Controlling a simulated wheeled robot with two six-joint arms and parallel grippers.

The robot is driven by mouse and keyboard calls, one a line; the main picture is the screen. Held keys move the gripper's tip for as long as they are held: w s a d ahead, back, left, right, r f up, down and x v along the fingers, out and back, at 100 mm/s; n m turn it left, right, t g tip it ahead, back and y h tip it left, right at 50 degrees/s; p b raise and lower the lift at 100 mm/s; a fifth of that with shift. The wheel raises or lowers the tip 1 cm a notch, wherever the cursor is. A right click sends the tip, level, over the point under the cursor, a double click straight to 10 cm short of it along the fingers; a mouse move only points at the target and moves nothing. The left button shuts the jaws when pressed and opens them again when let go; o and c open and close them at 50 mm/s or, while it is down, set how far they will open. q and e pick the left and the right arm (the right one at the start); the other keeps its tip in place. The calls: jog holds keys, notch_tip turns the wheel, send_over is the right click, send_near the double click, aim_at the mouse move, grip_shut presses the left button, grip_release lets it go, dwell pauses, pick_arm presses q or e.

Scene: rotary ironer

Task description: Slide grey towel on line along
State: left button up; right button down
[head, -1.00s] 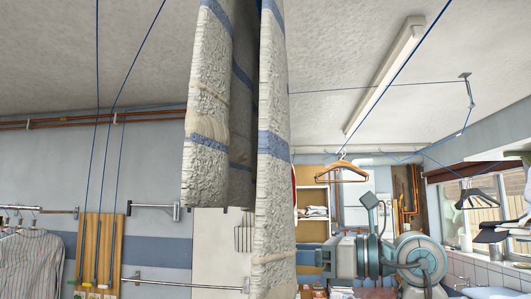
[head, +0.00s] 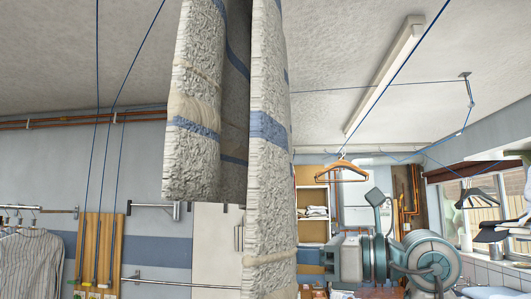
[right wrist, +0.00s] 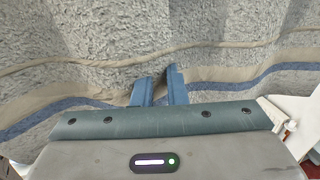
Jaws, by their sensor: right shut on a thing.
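The grey towel (head: 190,110), with blue stripes and beige bands, hangs long and close in the middle of the head view. Two light folds hang with a shaded fold between them; its top is out of the picture. It also fills the upper part of the right wrist view (right wrist: 230,45). My right gripper (right wrist: 160,72) has its two blue fingers close together on the towel cloth. In the head view the right gripper (head: 308,257) reaches the towel's right edge from the right, its fingertips hidden. My left gripper is not in view.
Blue lines (head: 400,65) run under the ceiling, one carrying an orange hanger (head: 342,173) right of the towel. Dark hangers (head: 478,195) hang by the window. Striped shirts (head: 30,260) hang on a rail at left. A shelf (head: 313,232) stands behind.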

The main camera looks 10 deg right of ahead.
aim_at(263, 269)
jog(key=shift+s+a, duration=0.2)
jog(key=shift+s, duration=0.45)
jog(key=shift+s+a, duration=0.2)
jog(key=shift+s, duration=0.45)
jog(key=shift+s+a, duration=0.25)
jog(key=shift+s, duration=0.7)
jog(key=shift+s+a, duration=0.3)
jog(key=shift+s, duration=0.65)
jog(key=shift+s+a, duration=0.25)
jog(key=shift+s, duration=0.7)
jog(key=shift+s+a+f, duration=0.1)
jog(key=shift+s+a, duration=0.15)
jog(key=shift+s, duration=0.55)
jog(key=c, duration=1.4)
grip_release()
jog(key=shift+o, duration=0.2)
jog(key=shift+d+b, duration=0.1)
jog(key=shift+b, duration=0.2)
